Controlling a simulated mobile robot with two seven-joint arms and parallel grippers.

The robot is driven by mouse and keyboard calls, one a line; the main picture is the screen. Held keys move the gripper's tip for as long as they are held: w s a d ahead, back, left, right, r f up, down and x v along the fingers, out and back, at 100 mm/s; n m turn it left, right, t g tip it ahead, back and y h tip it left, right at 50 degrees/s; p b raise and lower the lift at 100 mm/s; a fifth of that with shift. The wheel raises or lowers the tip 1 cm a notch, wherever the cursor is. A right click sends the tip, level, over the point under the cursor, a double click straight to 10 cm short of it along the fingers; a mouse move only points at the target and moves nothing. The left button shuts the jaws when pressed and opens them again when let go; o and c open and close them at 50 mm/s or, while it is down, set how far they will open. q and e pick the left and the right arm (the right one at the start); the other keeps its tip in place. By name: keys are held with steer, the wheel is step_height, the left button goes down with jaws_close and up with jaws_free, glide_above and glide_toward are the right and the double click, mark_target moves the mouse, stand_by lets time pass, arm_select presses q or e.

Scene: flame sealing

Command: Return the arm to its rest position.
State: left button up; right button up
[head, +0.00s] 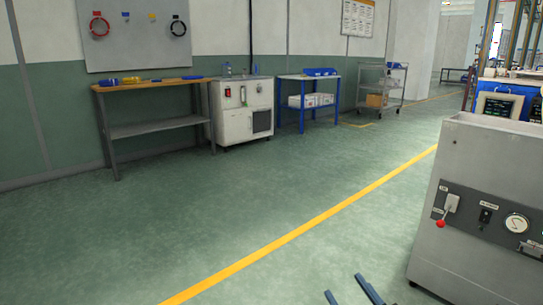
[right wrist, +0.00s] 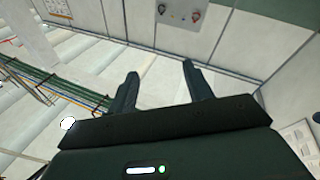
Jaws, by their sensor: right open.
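My right gripper (head: 347,292) shows at the bottom edge of the head view, right of centre. Only its two dark fingers are in sight, spread apart, with bare floor behind them. In the right wrist view the same gripper (right wrist: 159,77) has its fingers apart and nothing between them. The rest of my right arm is hidden below the head view. My left gripper and left arm are in neither view.
A grey machine (head: 478,160) with a gauge and red-knobbed lever stands close at the right. A wooden-topped bench (head: 150,86), a white cabinet (head: 232,126), a blue table (head: 306,78) and a wire cart (head: 383,85) line the far wall. The green floor between is clear.

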steer(key=s+a+m+g+y+b, duration=0.1)
steer(key=s+a+m+y+b, duration=0.35)
steer(key=s, duration=1.05)
arm_select(q)
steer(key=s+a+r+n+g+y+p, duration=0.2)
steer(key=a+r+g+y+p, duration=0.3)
steer(key=p, duration=3.5)
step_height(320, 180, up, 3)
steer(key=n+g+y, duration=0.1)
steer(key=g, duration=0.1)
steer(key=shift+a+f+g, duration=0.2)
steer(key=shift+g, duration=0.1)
arm_select(e)
steer(key=s+d+r+g+h, duration=0.2)
steer(key=d+r+g+h, duration=0.2)
steer(key=r+g+h, duration=0.3)
step_height(320, 180, up, 5)
steer(key=shift+d+r+m+h, duration=0.15)
steer(key=shift+m+h, duration=0.2)
steer(key=shift+h, duration=0.5)
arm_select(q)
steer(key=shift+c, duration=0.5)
arm_select(e)
steer(key=shift+c, duration=0.4)
